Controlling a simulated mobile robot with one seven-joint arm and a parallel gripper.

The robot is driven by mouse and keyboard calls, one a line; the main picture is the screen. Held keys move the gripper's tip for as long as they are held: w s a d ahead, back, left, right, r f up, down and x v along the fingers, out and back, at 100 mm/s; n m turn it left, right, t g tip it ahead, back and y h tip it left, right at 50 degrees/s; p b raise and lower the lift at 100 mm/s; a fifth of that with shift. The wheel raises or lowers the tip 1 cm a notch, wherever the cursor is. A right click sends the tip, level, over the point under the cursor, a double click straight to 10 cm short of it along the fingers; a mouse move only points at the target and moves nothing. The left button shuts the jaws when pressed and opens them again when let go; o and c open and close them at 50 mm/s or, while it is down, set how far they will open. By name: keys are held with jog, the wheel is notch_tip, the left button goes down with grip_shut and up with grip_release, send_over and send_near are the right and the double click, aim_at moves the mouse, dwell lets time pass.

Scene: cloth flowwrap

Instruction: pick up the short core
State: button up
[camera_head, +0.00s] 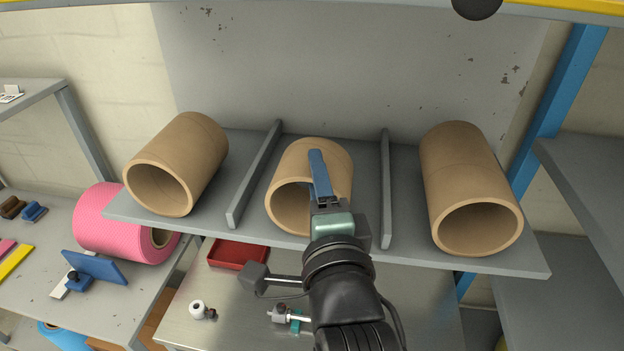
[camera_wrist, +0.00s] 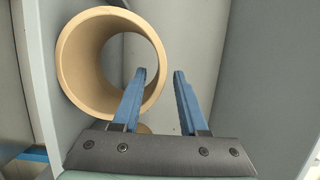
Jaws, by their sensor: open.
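Three brown cardboard cores lie on a grey shelf in the head view. The middle one is the short core (camera_head: 338,160), on its side with its open end facing me. In the wrist view its ring-shaped end (camera_wrist: 73,62) fills the upper left. My gripper (camera_head: 317,156) is in front of the short core in the head view and hides part of it. In the wrist view its blue fingers (camera_wrist: 162,72) are apart. The left finger overlaps the core's opening, and the right-hand wall shows between the fingertips. I cannot tell whether either finger touches it.
The left core (camera_head: 192,150) and right core (camera_head: 462,165) are longer. Upright dividers stand left (camera_head: 254,178) and right (camera_head: 386,190) of the short core on the shelf (camera_head: 405,225). A pink roll (camera_head: 105,220) is at lower left. A red tray (camera_head: 237,254) sits below.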

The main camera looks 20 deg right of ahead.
jog(key=shift+p+x, duration=0.35)
jog(key=shift+x, duration=1.2)
grip_shut()
jog(key=shift+r, duration=0.1)
